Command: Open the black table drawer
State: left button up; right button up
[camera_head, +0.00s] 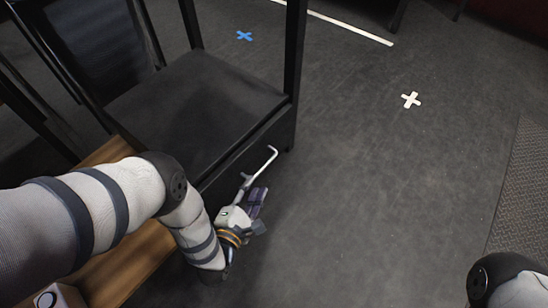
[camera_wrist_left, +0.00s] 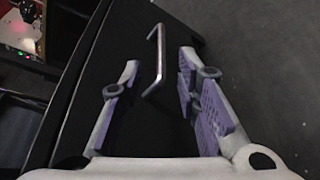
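The black table (camera_head: 195,100) stands at the upper left in the head view. Its drawer (camera_wrist_left: 122,55) has a dark front, and I cannot tell whether it is fully shut. A pale metal bar handle (camera_head: 264,160) sticks out from that front. In the wrist view the handle (camera_wrist_left: 157,62) lies between and just beyond the fingertips of my left gripper (camera_wrist_left: 158,72). The left gripper (camera_head: 253,190) is open, its purple-padded fingers on either side of the handle and apart from it. My right gripper is out of view; only part of the right arm shows at the lower right.
A wooden surface (camera_head: 135,262) lies beneath my left arm. A textured mat (camera_head: 522,195) lies at the right edge.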

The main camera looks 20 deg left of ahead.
aim_at(265, 164)
pick_arm(q)
jog(key=b+x, duration=0.1)
jog(key=x, duration=0.2)
jog(key=b+x, duration=0.1)
jog(key=x, duration=0.2)
jog(key=b+x, duration=0.1)
jog(key=x, duration=0.2)
jog(key=shift+f+b, duration=0.25)
jog(key=shift+b, duration=0.05)
jog(key=shift+w+r, duration=0.1)
jog(key=shift+w, duration=0.25)
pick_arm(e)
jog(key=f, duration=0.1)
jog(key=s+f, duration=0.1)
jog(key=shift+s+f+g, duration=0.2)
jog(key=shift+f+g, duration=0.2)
pick_arm(q)
grip_shut()
